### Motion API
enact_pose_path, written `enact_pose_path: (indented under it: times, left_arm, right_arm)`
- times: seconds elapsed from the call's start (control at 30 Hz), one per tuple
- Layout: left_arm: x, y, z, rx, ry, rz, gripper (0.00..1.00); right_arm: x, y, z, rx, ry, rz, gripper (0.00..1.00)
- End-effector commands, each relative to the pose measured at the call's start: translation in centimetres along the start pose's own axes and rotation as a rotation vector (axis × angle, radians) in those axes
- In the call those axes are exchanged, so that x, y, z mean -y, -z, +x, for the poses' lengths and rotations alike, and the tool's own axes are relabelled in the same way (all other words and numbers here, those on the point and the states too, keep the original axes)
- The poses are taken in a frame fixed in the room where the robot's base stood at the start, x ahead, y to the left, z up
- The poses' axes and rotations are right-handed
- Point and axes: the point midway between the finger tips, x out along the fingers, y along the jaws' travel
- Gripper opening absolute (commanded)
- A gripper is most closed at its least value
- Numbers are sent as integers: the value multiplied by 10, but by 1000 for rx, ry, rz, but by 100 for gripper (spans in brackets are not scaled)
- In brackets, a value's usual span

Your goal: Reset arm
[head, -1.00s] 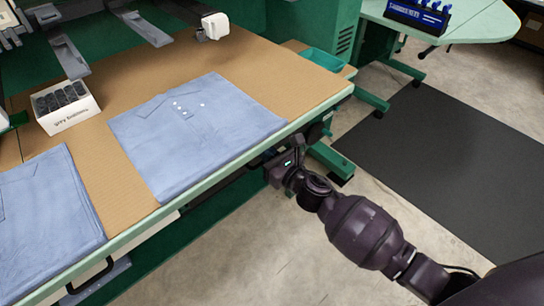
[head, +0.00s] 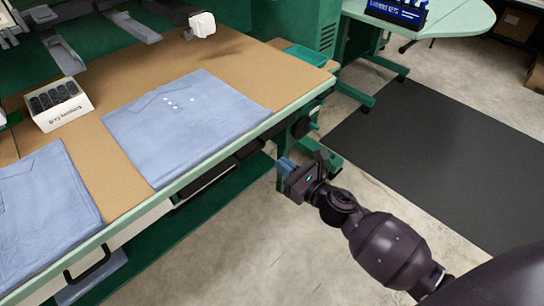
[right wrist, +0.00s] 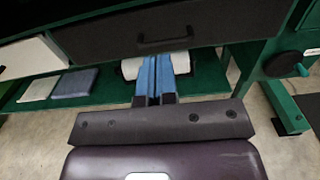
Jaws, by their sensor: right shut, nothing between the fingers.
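My right gripper (head: 286,166) is at the front edge of the green workbench, just below the tabletop level, over the floor side. Its blue fingers (right wrist: 155,78) are shut together with nothing between them in the right wrist view. They point toward the underside of the bench, where a dark drawer (right wrist: 170,30) with a handle and a green lower shelf (right wrist: 110,92) show. My left gripper is not in view.
Folded blue shirts (head: 185,125) lie on the tan bench top (head: 245,65), with a white box (head: 58,104) of dark items behind. A teal tray (head: 305,56) sits at the far corner. A dark mat (head: 430,145) covers the floor at right. Open floor (head: 230,250) lies in front.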

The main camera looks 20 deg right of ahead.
Motion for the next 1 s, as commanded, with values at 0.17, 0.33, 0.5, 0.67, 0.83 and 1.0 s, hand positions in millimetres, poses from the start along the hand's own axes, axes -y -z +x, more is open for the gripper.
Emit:
enact_pose_path:
  times: [0.17, 0.33, 0.5, 0.67, 0.83, 1.0]
  left_arm:
    - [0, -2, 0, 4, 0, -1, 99]
    - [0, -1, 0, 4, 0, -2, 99]
    - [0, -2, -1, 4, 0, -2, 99]
    - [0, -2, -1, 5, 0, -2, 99]
    - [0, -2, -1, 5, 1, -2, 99]
    - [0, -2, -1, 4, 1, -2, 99]
  right_arm:
    - [0, 0, -21, 0, 1, 0, 0]
    - [0, 0, -30, 0, -1, -1, 0]
    - [0, 0, -31, 1, -1, -1, 0]
    - [-1, 4, -41, -11, 20, 96, 0]
    - [-5, 21, -81, -43, 118, 509, 0]
    - [-12, 39, -134, -55, 276, 1064, 0]
